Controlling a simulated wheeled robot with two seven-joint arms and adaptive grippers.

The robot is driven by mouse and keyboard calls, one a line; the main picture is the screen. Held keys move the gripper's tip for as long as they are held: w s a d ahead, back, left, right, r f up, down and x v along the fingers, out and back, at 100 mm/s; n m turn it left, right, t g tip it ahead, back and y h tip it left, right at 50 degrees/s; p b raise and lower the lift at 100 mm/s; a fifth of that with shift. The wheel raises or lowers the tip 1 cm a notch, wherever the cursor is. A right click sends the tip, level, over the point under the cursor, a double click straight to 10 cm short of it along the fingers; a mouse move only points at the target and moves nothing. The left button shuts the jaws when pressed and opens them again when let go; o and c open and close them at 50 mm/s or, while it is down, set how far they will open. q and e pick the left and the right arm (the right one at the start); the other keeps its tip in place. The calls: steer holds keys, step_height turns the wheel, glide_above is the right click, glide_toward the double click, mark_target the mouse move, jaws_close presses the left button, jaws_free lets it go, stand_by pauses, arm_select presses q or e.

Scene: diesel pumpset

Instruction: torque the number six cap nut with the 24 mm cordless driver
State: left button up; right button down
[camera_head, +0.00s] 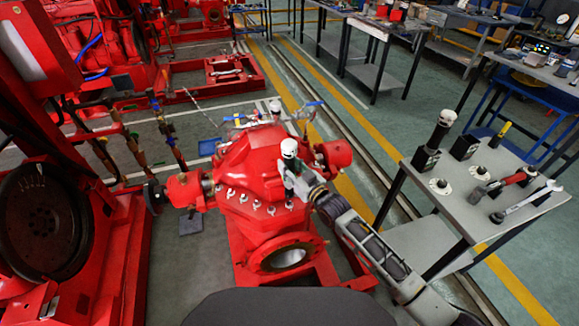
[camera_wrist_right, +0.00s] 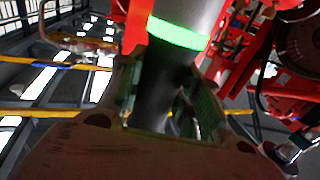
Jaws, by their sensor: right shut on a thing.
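The red pump casing (camera_head: 248,165) stands in the middle of the head view, with a row of pale cap nuts (camera_head: 256,204) along its front flange. Which one is number six I cannot read. My right gripper (camera_head: 294,182) is shut on an upright cordless driver (camera_head: 289,149) with a white top and green band. The driver's lower end is at the right end of the nut row; whether it sits on a nut I cannot tell. In the right wrist view the driver's dark body (camera_wrist_right: 160,85) runs between the fingers, below its green band (camera_wrist_right: 178,33). My left gripper is out of view.
A grey tool table (camera_head: 455,205) at right carries another white-topped driver (camera_head: 440,127) in a black holder, a red-handled tool (camera_head: 505,182) and a wrench (camera_head: 530,200). A red machine with a dark flywheel (camera_head: 43,222) stands at left. Floor between pump and table is clear.

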steer(key=shift+r, duration=0.4)
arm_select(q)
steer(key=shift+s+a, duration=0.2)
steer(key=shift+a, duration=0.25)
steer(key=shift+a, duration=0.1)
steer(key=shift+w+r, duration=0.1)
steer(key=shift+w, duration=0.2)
